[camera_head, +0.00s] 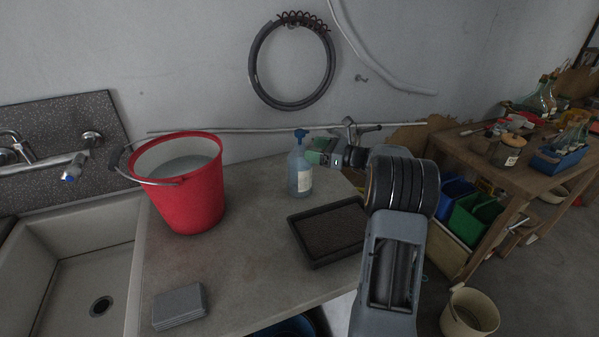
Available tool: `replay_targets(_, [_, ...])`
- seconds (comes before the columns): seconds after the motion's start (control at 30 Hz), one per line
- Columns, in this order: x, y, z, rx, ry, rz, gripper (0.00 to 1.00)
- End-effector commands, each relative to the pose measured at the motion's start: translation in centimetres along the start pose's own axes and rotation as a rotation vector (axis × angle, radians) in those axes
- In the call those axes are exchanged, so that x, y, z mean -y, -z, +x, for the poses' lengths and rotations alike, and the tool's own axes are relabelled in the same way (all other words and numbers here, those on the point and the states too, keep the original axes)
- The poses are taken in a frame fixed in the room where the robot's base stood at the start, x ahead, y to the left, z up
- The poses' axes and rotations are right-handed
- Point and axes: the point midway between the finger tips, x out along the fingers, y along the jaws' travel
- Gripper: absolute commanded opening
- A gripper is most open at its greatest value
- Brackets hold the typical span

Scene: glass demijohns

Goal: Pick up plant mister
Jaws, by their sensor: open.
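The plant mister (299,172) is a clear bluish bottle with a pale label and a blue spray head. It stands upright on the grey counter near the wall, right of the red bucket. My gripper (314,152) is open at the mister's right side, level with its upper part just below the spray head. The fingertips are small and partly overlap the bottle's edge, so I cannot tell whether they touch it or reach around it.
A red bucket (190,190) stands left of the mister, beside the sink (75,255). A dark tray (300,239) lies in front of the mister, near my arm. Grey stacked tiles (180,306) lie at the counter's front. A metal pipe (225,130) runs along the wall behind.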

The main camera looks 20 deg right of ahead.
Motion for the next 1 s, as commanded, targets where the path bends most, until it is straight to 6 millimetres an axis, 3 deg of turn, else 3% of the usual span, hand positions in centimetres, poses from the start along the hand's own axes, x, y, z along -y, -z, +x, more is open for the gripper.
replay_targets(0.27, [0.1,-0.1,1.3,0.0,0.0,-0.001,0.76])
replay_targets(0.6, [0.4,0.0,5.4,-0.001,0.0,0.0,0.76])
replay_targets(0.83, [0.4,0.1,5.5,-0.001,0.001,-0.001,0.76])
replay_targets(1.0, [0.4,0.1,5.5,-0.001,0.001,-0.001,0.6])
